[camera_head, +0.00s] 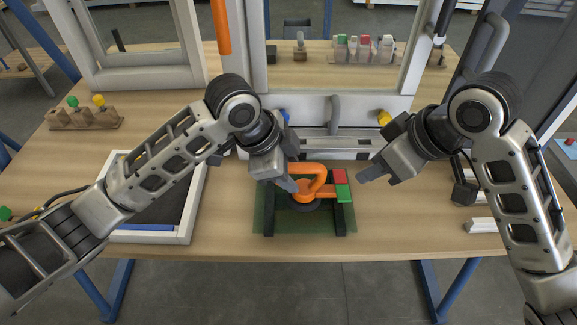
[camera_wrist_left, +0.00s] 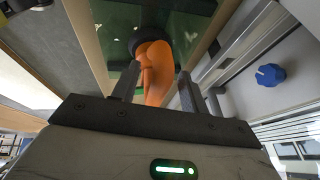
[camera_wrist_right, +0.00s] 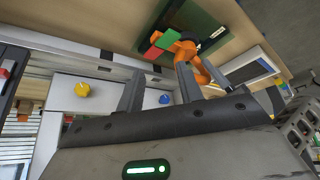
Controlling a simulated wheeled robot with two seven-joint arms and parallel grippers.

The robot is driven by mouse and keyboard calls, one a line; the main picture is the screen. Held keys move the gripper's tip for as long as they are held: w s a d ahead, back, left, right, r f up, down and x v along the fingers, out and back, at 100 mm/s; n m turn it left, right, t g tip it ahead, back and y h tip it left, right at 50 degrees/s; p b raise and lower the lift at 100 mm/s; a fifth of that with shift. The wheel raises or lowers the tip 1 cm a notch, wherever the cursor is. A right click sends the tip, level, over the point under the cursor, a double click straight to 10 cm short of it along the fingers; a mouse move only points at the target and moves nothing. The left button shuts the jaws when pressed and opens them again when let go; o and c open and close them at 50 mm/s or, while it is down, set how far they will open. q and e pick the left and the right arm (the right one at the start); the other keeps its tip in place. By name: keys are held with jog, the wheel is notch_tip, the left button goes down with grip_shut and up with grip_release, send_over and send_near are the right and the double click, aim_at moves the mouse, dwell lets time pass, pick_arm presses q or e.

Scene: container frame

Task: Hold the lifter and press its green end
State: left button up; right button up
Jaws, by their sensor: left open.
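The lifter (camera_head: 319,184) is orange with a dark round base. It sits on a dark green mat (camera_head: 264,212) between two black strips. Its right side carries a red end (camera_head: 340,176) and a green end (camera_head: 344,193). My left gripper (camera_head: 288,184) is over the lifter's left part. In the left wrist view, its open fingers (camera_wrist_left: 158,82) have the orange handle (camera_wrist_left: 157,62) between or just beyond them; contact cannot be told. My right gripper (camera_head: 366,178) is open, right of the red and green ends. The right wrist view shows its parted, empty fingers (camera_wrist_right: 157,85).
A white frame panel (camera_head: 360,143) with blue and yellow knobs stands behind the mat. A white-framed tray (camera_head: 182,237) lies left, below my left arm. A wooden block stand (camera_head: 85,123) is farther left. Bare table (camera_head: 400,222) lies right of the mat.

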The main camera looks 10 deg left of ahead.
pick_arm(q)
grip_shut()
pick_arm(e)
grip_shut()
pick_arm(q)
jog(key=shift+r, duration=0.1)
pick_arm(e)
jog(key=w+d+r+n+g+y, duration=0.2)
jog(key=d+r+n+g+y, duration=0.2)
jog(key=n+g, duration=0.2)
jog(key=shift+w+d+r+n, duration=0.2)
jog(key=shift+w+n, duration=0.2)
jog(key=shift+n, duration=0.8)
jog(key=shift+a, duration=0.1)
